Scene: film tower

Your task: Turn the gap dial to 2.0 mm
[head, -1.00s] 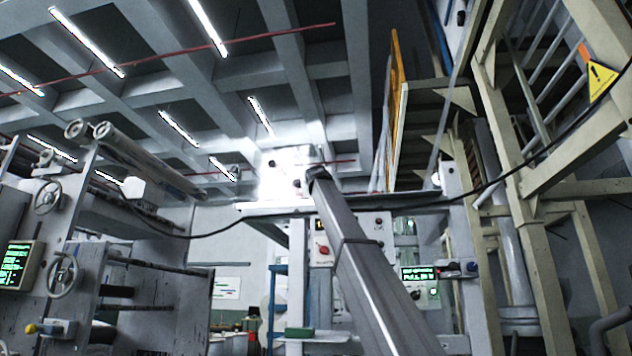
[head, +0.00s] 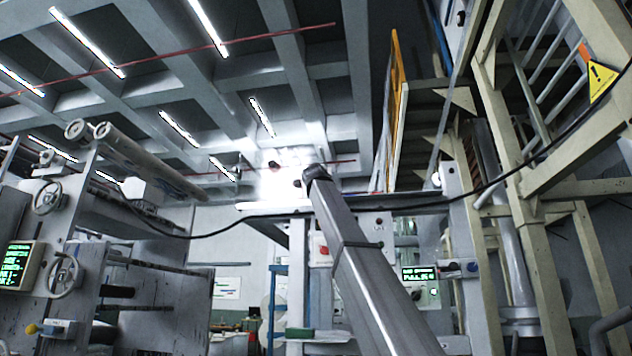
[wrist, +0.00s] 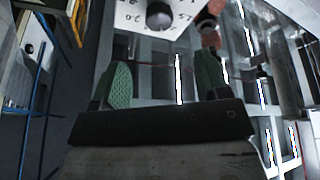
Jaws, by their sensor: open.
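The gap dial is a dark round knob (wrist: 160,16) on a white panel (wrist: 176,33) at the top of the wrist view. Printed numerals around it look upside down and are cut off by the frame; its setting cannot be read surely. My gripper (wrist: 164,64) is open, its two green-padded fingers apart with nothing between them. The knob lies beyond the fingertips, roughly in line with the gap between them, with no contact visible. In the head view the panel (head: 268,189) is washed out by glare behind my arm's end; the fingers cannot be made out there.
A reddish knob (wrist: 208,27) stands beside the panel in the wrist view. In the head view, a black cable (head: 228,227) sags across the scene, rollers and handwheels (head: 66,274) stand at left, and beige stair framing (head: 548,190) at right.

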